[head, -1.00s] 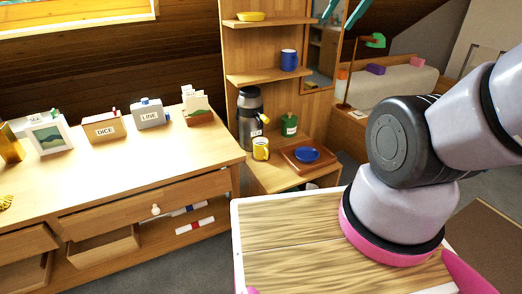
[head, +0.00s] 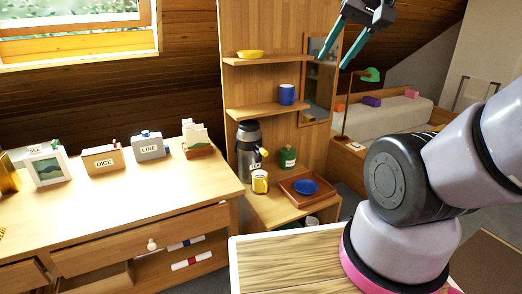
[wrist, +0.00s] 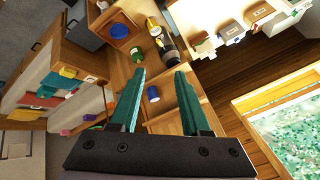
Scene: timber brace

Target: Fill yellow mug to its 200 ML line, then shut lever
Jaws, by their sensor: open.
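The yellow mug (head: 260,182) stands on the low shelf in front of the tall dark-and-steel dispenser flask (head: 249,139), at its spout side. A small yellow part (head: 264,152), perhaps the lever, juts from the flask's right side; its position is too small to tell. The mug (wrist: 154,27) and flask (wrist: 168,46) also show at the top of the wrist view. The fill line and any liquid inside the mug cannot be made out. My gripper (head: 330,61) is open and empty, high in front of the shelf unit, well above and apart from the mug.
A blue mug (head: 287,94) and yellow dish (head: 250,54) stand on upper shelves. A green jar (head: 288,157) and a tray (head: 292,194) with a blue plate (head: 303,186) are right of the mug. A dresser (head: 130,200) is at left; a lamp (head: 370,75) at right.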

